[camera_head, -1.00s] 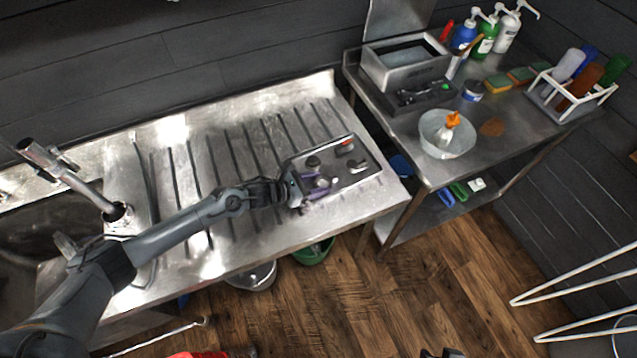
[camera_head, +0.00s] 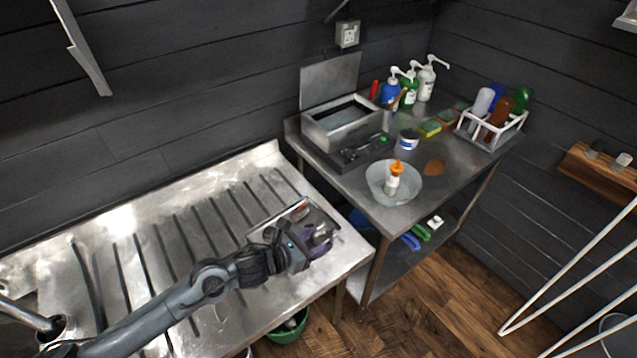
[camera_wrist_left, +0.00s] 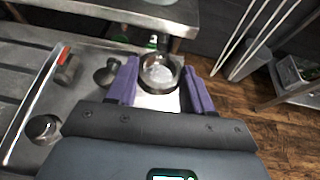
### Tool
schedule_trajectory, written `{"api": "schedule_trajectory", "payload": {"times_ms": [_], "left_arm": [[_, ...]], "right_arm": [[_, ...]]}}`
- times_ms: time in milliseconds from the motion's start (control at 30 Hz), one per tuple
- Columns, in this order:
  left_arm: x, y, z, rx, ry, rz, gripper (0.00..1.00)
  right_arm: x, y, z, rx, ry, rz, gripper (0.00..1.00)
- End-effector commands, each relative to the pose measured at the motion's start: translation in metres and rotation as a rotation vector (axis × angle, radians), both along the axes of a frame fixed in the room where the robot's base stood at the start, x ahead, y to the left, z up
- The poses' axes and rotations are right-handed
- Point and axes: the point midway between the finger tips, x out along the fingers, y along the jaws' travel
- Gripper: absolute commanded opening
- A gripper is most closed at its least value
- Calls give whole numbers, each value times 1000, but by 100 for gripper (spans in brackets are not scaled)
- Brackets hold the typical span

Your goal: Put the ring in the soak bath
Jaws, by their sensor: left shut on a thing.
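My left gripper (camera_head: 318,243) has purple fingers and is above the front right of the draining board. In the left wrist view, its fingers (camera_wrist_left: 161,72) are shut on a shiny metal ring (camera_wrist_left: 160,77). In the head view the gripper hides the ring. The soak bath appears to be the open steel box (camera_head: 333,137) on the side table, with its lid (camera_head: 330,80) upright behind it. It lies up and to the right of the gripper, well apart from it. My right gripper is not in view.
Under the gripper lies a metal tray (camera_wrist_left: 88,62) with small dark fittings. The side table (camera_head: 440,185) holds a bowl (camera_head: 375,190) with an orange-topped bottle, a dark tray (camera_head: 352,158), pump bottles and a white bottle rack (camera_head: 480,140). A green bucket (camera_head: 286,334) stands below.

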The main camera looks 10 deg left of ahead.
Motion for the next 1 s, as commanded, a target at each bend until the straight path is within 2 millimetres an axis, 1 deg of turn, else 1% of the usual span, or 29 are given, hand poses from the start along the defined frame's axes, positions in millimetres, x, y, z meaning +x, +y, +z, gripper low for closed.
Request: {"api": "schedule_trajectory", "payload": {"times_ms": [67,167,300,400,467,567,667,867,1000], "left_arm": [[-3,-4,-3,1,2,0,19],[-11,-7,-15,0,5,0,19],[-31,-9,-44,-1,8,1,19],[-49,-11,-59,-3,7,26,19],[-57,-8,-64,-3,7,69,19],[-64,6,-65,-3,7,185,19],[-65,28,-59,-3,4,310,19],[-63,75,-39,-2,2,528,19],[-58,104,-19,-3,0,645,19]], "right_arm": [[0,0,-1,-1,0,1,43],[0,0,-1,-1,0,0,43],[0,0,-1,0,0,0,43],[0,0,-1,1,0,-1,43],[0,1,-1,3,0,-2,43],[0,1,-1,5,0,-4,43],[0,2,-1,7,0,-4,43],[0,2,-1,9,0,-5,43],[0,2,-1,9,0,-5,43]]}}
